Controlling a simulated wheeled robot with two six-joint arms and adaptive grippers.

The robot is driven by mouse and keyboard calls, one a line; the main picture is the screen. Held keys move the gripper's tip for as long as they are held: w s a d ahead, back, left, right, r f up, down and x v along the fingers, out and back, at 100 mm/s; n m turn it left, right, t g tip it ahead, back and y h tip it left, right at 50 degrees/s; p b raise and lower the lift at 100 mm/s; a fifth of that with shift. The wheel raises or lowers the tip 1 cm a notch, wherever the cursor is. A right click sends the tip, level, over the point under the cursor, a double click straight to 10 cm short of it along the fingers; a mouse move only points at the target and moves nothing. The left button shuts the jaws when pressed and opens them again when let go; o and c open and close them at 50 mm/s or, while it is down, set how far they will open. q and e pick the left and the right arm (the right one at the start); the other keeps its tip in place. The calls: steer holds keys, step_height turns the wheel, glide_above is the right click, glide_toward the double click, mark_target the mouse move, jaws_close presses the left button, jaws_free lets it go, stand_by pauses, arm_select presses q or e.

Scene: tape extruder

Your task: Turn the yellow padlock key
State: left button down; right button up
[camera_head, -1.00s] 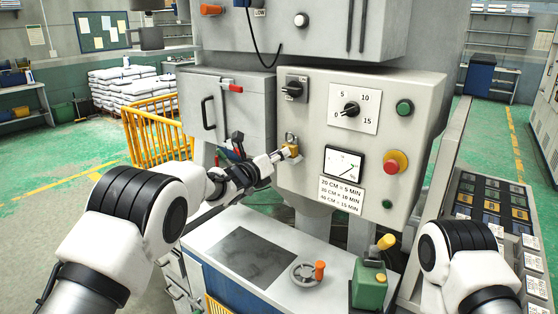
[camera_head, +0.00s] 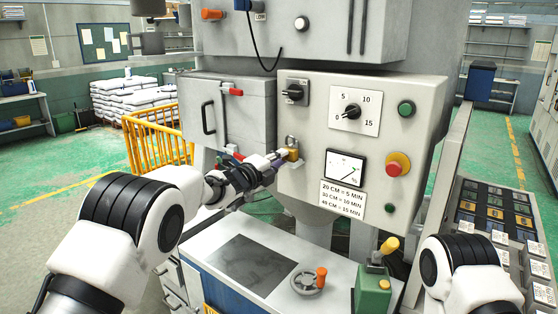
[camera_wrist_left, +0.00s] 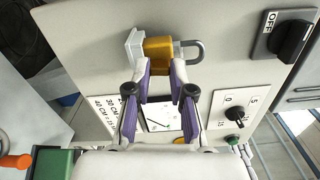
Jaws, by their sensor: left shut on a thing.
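The yellow padlock (camera_head: 292,154) sits at the left edge of the grey control panel, below a rotary switch. In the left wrist view, the padlock (camera_wrist_left: 158,54) shows a yellow body, a grey shackle on the right and a pale plate on the left. My left gripper (camera_head: 280,159) is at the padlock. In its wrist view, the purple-padded fingers (camera_wrist_left: 161,76) are on both sides of the yellow body and shut on it. I cannot make out a separate key. My right arm shows at the lower right, but its gripper is out of view.
The control panel carries the OFF switch (camera_wrist_left: 284,38), a timer dial (camera_head: 352,111), a gauge (camera_head: 345,167), a red button (camera_head: 397,163) and green buttons. Below it, a white-topped bench (camera_head: 212,237) holds a handwheel (camera_head: 308,281) and a green lever box (camera_head: 373,286).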

arm_select(q)
steer(key=shift+n, duration=0.9)
steer(key=c, duration=1)
jaws_free()
steer(key=v, duration=1.2)
